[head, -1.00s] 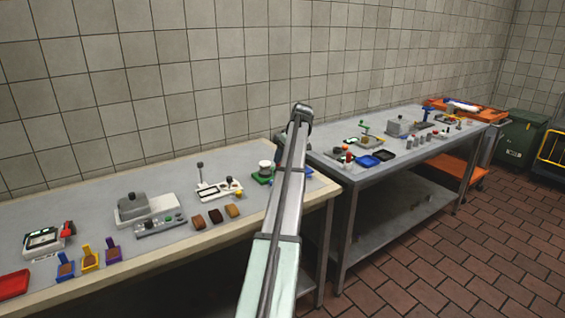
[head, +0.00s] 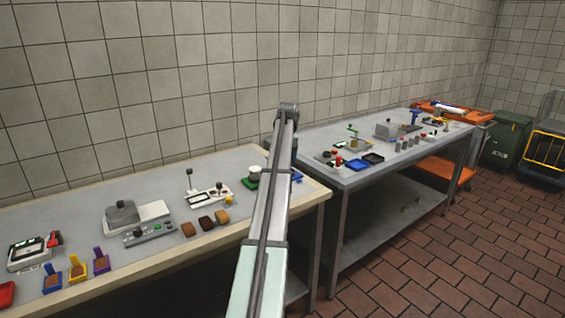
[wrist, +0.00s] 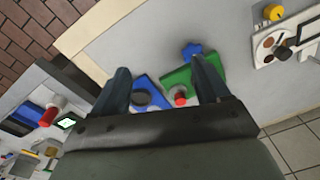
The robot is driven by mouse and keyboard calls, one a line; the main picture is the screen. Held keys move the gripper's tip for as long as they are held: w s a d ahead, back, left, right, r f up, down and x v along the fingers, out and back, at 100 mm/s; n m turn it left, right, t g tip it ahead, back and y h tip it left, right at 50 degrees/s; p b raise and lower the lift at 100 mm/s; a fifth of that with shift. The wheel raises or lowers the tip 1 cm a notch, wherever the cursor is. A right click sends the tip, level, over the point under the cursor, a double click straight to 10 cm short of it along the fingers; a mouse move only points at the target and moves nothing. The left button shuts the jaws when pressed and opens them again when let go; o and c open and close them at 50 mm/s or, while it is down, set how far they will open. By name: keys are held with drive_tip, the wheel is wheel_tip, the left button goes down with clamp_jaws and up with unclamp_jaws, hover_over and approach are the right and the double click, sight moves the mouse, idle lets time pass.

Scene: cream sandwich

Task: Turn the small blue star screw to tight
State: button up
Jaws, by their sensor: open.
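A small blue star-shaped head (wrist: 193,50), which looks like the star screw, shows in the wrist view at the edge of a green base (wrist: 179,78). My gripper (wrist: 162,78) is open above the table, with nothing between its fingers that I can see. The star lies beyond the fingertips, nearer the right finger. That finger covers part of the green base. A red knob (wrist: 180,97) is by the green base. In the head view, the green base (head: 252,181) stands left of my arm, which hides my gripper.
A blue plate with a dark round top (wrist: 142,97) lies beside the green base. A white device with a yellow knob (wrist: 273,13) is at the upper right of the wrist view. In the head view, several brown blocks (head: 206,223) lie left of my arm. A second table (head: 345,180) stands right.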

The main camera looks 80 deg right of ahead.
drive_tip(key=w+d+n, duration=0.2)
drive_tip(key=w, duration=0.7)
drive_tip(key=f+n, duration=0.1)
drive_tip(key=f, duration=0.3)
drive_tip(key=f+n, duration=0.1)
drive_tip(key=f, duration=0.3)
drive_tip(key=f+n, duration=0.1)
drive_tip(key=f, duration=0.3)
drive_tip(key=shift+s+f+g, duration=0.25)
drive_tip(key=shift+f+g, duration=0.15)
drive_tip(key=c, duration=1)
drive_tip(key=shift+w+m, duration=0.1)
drive_tip(key=shift+m, duration=2)
drive_tip(key=shift+c, duration=0.2)
